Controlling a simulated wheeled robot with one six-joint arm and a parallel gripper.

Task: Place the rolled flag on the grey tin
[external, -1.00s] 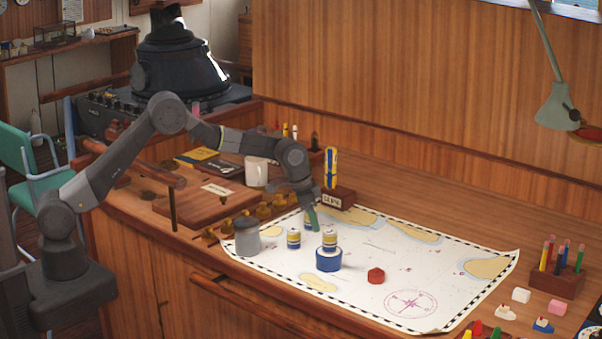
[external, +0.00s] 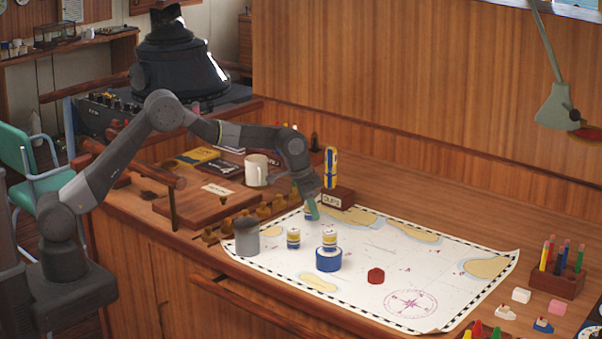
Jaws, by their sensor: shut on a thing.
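My gripper (external: 312,208) points down over the back left of the chart, with greenish fingers. It is shut on a small banded roll (external: 308,215), apparently a rolled flag, mostly hidden by the fingers. I cannot tell whether the roll touches the chart. The grey tin (external: 247,239) stands upright at the chart's left edge, left of and nearer than my gripper. Nothing stands on it.
A wooden block (external: 338,198) with a taller yellow-and-blue upright piece (external: 330,168) stands right behind my gripper. A red piece (external: 376,276) lies on the chart (external: 440,270), whose right side is largely clear.

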